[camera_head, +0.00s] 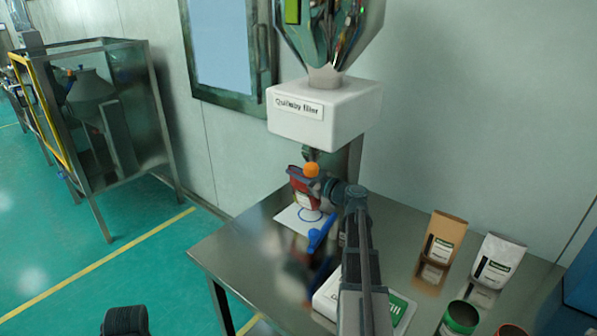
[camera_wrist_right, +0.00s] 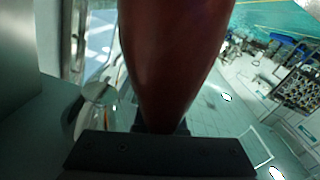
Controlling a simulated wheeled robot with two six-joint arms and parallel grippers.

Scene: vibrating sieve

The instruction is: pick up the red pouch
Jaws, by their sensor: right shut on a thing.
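The red pouch (camera_head: 302,188) is upright above the white sheet with a blue ring (camera_head: 292,218), under the filler spout. I cannot tell whether its base touches the sheet. My right gripper (camera_head: 326,191) reaches it from the right and is shut on it. In the right wrist view the red pouch (camera_wrist_right: 175,55) fills the upper middle, its narrow end between the dark jaws (camera_wrist_right: 160,132). The jaw tips are partly hidden. A dark part of my own shows at the lower left of the head view; my left gripper itself does not show.
The white filler box (camera_head: 325,112) with its hopper hangs close above the pouch. A blue-handled thing (camera_head: 320,238) is beside my right arm. A brown pouch (camera_head: 441,243), a white pouch (camera_head: 497,262) and a green-rimmed can (camera_head: 459,318) stand on the steel table (camera_head: 240,252) at right.

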